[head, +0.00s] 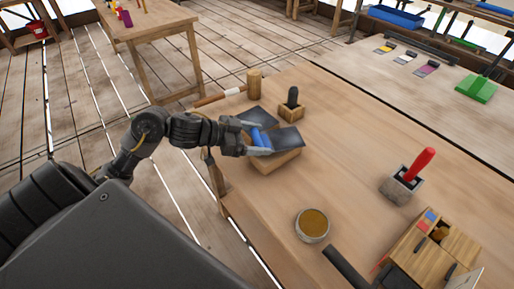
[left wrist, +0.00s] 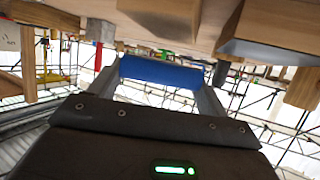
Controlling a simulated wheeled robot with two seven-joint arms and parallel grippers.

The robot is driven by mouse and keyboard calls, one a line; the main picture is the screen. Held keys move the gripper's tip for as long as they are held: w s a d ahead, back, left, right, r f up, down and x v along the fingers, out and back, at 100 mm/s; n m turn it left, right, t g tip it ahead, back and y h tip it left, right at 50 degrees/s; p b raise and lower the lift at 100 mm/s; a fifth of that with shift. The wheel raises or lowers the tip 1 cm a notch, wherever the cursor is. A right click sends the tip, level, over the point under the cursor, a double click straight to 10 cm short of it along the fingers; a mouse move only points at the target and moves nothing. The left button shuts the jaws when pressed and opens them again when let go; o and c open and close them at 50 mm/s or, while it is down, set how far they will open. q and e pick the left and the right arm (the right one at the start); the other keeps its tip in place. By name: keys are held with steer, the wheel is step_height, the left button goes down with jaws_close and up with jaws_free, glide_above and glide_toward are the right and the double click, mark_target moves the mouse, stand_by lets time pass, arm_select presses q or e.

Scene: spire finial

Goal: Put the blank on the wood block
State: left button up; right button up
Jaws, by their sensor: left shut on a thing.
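My left gripper (head: 262,141) is shut on a blue piece (head: 261,137), which I take to be the blank. The blue piece also shows as a bar between the two fingers in the left wrist view (left wrist: 160,71). In the head view it overlaps a wood block (head: 279,160) with dark slanted faces on top, near the table's left edge. I cannot tell whether the piece touches the block. A wooden body with a grey face (left wrist: 270,45) shows at the upper right of the left wrist view. My right gripper is not in view.
A round tin (head: 312,225), a red-handled tool in a grey block (head: 405,180) and a small wooden cabinet (head: 420,252) stand to the right. The table middle is clear.

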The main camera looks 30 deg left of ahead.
arm_select(q)
steer(key=shift+w+a+f+b, duration=0.1)
steer(key=shift+w+f+b, duration=0.05)
steer(key=shift+f, duration=0.75)
steer(key=shift+w+f+b, duration=0.1)
steer(key=shift+f+b, duration=0.05)
steer(key=shift+f, duration=0.75)
steer(key=shift+f, duration=0.1)
steer(key=o, duration=1.2)
steer(key=shift+s+a, duration=0.1)
steer(key=v, duration=1.2)
